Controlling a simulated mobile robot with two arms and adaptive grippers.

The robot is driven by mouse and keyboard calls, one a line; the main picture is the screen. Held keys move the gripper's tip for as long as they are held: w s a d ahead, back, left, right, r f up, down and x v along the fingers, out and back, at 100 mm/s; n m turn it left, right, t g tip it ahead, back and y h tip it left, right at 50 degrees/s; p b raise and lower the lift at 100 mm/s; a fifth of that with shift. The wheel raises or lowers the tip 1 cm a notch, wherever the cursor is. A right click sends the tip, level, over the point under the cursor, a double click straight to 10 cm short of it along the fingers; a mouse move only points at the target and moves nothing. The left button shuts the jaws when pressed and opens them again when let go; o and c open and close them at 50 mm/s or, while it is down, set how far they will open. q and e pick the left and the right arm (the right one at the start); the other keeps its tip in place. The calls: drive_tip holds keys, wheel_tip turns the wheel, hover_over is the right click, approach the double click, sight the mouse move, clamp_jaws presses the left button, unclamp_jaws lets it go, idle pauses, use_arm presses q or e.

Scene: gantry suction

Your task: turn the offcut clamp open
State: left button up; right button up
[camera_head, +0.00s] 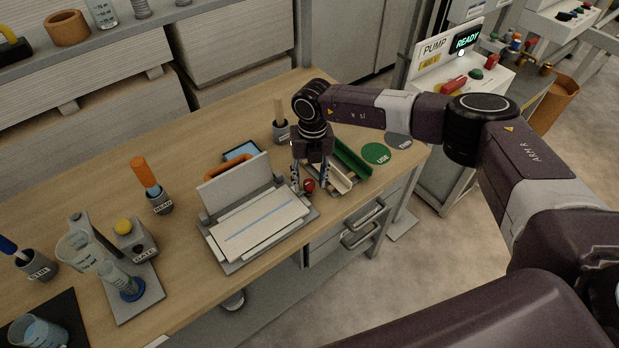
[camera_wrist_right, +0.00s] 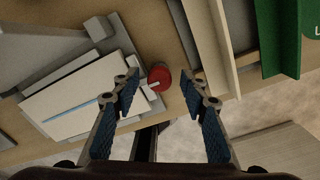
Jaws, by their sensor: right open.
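The offcut clamp appears to be the round red knob (camera_head: 309,185) at the right end of a grey device (camera_head: 214,244) with a raised lid (camera_head: 235,185). In the right wrist view the red knob (camera_wrist_right: 159,76) carries a pale pointer mark. A white slab with a blue stripe (camera_head: 262,226) lies on the device. My right gripper (camera_head: 311,181) points down over the knob. Its open fingers (camera_wrist_right: 160,84) have their tips on either side of the knob, with gaps visible. My left gripper is not in view.
Green and cream channel pieces (camera_head: 350,160) stand close to the right of the gripper. Green and grey round mats (camera_head: 376,153) lie beyond them. An orange-handled tool in a cup (camera_head: 160,201) and glassware (camera_head: 128,284) stand left. A pump panel (camera_head: 447,55) reads READY.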

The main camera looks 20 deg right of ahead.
clamp_jaws()
drive_tip(key=shift+f+n+b, duration=0.2)
drive_tip(key=shift+n+b, duration=0.7)
drive_tip(key=shift+b, duration=0.25)
drive_tip(key=n+b, duration=0.7)
drive_tip(key=shift+w, duration=0.1)
drive_tip(key=n+b, duration=0.4)
drive_tip(key=shift+a+n, duration=0.1)
drive_tip(key=shift+n, duration=0.2)
drive_tip(key=shift+r+n+b, duration=0.2)
drive_tip(key=shift+n+b, duration=1.15)
drive_tip(key=shift+n, duration=0.85)
